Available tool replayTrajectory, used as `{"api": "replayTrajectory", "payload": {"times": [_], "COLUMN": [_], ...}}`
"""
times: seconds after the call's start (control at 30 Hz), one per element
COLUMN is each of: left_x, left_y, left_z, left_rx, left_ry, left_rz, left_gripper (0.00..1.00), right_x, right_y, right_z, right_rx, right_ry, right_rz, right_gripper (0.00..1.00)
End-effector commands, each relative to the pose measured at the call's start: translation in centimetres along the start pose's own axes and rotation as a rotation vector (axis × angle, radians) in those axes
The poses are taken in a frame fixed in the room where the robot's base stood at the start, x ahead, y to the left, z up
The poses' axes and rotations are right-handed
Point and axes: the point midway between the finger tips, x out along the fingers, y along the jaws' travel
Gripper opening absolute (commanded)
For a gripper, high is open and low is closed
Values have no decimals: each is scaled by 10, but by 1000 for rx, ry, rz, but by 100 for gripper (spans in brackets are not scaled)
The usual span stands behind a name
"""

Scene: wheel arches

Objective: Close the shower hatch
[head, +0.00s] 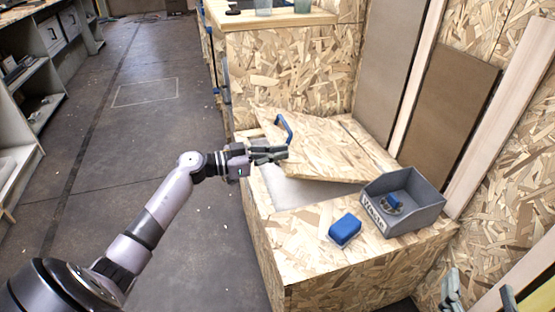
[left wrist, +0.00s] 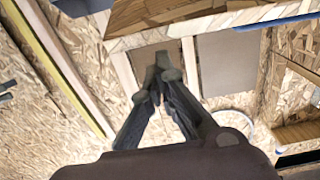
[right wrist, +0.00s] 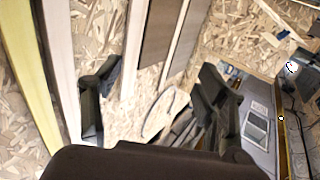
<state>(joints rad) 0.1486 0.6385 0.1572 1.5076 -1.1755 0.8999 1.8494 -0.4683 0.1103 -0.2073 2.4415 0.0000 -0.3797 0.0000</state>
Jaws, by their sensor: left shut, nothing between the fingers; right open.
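The shower hatch (head: 318,148) is an OSB lid with a blue handle (head: 284,128) near its far left corner. It stands tilted and partly open over the OSB box (head: 345,268), with a white interior (head: 305,190) showing beneath it. My left gripper (head: 284,154) is shut and empty at the hatch's left edge, below the handle; I cannot tell whether it touches. Its closed fingers also show in the left wrist view (left wrist: 163,70), under an OSB edge. My right gripper (head: 478,292) is open and empty at the lower right, apart from the hatch; its spread fingers show in the right wrist view (right wrist: 155,82).
A grey bin (head: 415,218) holding a small blue item stands on the box's right side. A blue block (head: 345,229) lies on the box's front rim. OSB walls and leaning boards (head: 450,110) bound the right. The floor (head: 140,130) to the left is clear.

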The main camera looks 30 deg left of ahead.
Motion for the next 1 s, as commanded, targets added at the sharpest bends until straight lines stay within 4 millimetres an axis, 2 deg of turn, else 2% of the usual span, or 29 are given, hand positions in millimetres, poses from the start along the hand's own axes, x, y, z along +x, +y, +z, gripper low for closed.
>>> {"api": "replayTrajectory", "payload": {"times": [0.2, 0.63, 0.83, 1.0], "left_x": [-2, -3, -4, -5], "left_y": [0, 0, 0, 0], "left_z": [6, 9, 22, 33], "left_rx": [0, -1, -4, -3], "left_ry": [0, 3, 27, 55], "left_rz": [-1, 0, 3, 4], "left_gripper": [0, 0, 0, 0], "right_x": [1, 1, -5, -21], "right_y": [-2, -3, -8, -12], "right_z": [-15, -19, -55, -92], "right_rx": [2, 3, 9, 18], "right_ry": [82, 110, 324, 549], "right_rz": [-5, -6, -18, -29], "right_gripper": [67, 67, 67, 67]}}
